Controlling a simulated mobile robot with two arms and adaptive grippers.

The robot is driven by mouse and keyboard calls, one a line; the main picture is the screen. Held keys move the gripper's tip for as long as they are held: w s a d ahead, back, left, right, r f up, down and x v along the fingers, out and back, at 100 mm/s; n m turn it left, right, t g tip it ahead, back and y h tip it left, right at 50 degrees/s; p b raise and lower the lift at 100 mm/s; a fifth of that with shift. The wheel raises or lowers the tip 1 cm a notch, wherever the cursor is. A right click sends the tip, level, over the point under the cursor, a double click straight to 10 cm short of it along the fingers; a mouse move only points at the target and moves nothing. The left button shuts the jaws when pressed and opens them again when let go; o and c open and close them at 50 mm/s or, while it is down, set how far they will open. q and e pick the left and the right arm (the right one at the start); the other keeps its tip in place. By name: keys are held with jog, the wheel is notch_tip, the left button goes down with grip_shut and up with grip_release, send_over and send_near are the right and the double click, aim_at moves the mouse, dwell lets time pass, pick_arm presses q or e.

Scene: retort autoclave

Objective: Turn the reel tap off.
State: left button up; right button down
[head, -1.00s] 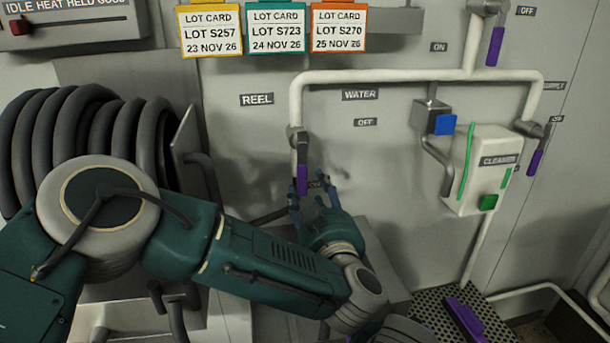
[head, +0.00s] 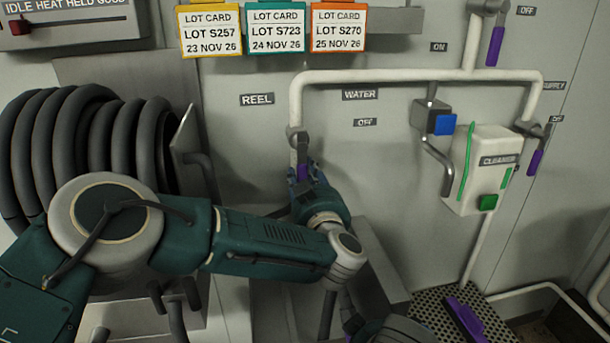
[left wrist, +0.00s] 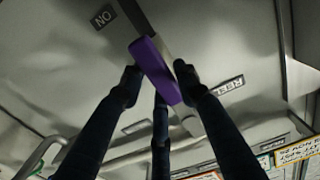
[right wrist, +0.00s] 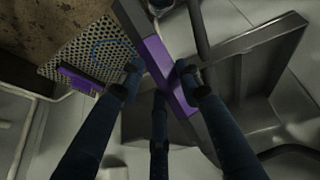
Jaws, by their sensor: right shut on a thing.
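The reel tap has a purple lever (head: 302,171) below the white pipe, left of the OFF label (head: 365,122). The lever hangs straight down. My left gripper (head: 306,180) is at the lever's lower part. In the left wrist view, its fingers (left wrist: 159,76) stand apart on either side of the purple lever (left wrist: 155,68), with the ON label (left wrist: 103,17) beyond. In the right wrist view, my right gripper (right wrist: 160,76) is shut on a grey bar with a purple grip (right wrist: 166,74). The right gripper is not clearly visible in the head view.
A black hose reel (head: 70,140) is at the left. A cleaner box (head: 485,165) and other purple-levered taps (head: 495,46) are on the wall at the right. A perforated tray (head: 428,306) with a purple item (head: 464,320) lies at the lower right.

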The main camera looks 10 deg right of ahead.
pick_arm(q)
grip_shut()
jog(key=shift+d, duration=0.15)
jog(key=d+r+n, duration=0.6)
jog(key=r+n, duration=0.1)
jog(key=n, duration=1.1)
jog(key=shift+r, duration=0.35)
jog(key=o, duration=0.7)
grip_release()
jog(key=shift+c, duration=0.2)
